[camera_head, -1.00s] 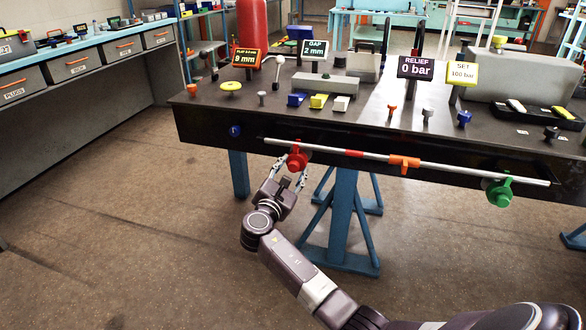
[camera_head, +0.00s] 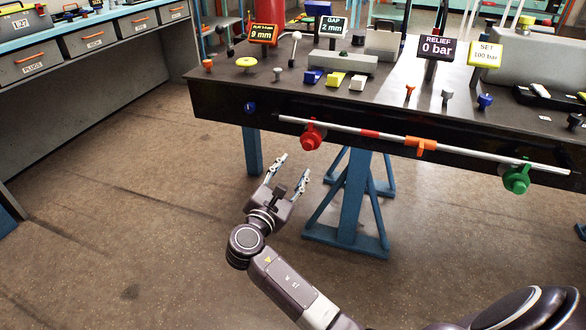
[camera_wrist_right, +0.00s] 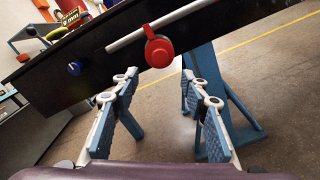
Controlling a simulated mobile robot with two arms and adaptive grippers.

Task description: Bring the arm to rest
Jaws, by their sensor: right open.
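My right gripper (camera_head: 292,168) is open and empty in the head view, below and in front of the dark bench's front edge. The red knob-like fitting (camera_head: 312,135) hangs on the silver rail (camera_head: 345,128), above and a little right of my fingertips and apart from them. In the right wrist view the red fitting (camera_wrist_right: 158,47) shows beyond and above the two open fingers (camera_wrist_right: 160,80), with nothing between them. My left gripper is not in view.
The dark bench (camera_head: 225,100) carries small knobs and display signs. An orange clamp (camera_head: 420,146) and a green fitting (camera_head: 516,178) sit on the rail. A blue stand (camera_head: 350,205) is right of my gripper. Open floor (camera_head: 120,230) lies to the left.

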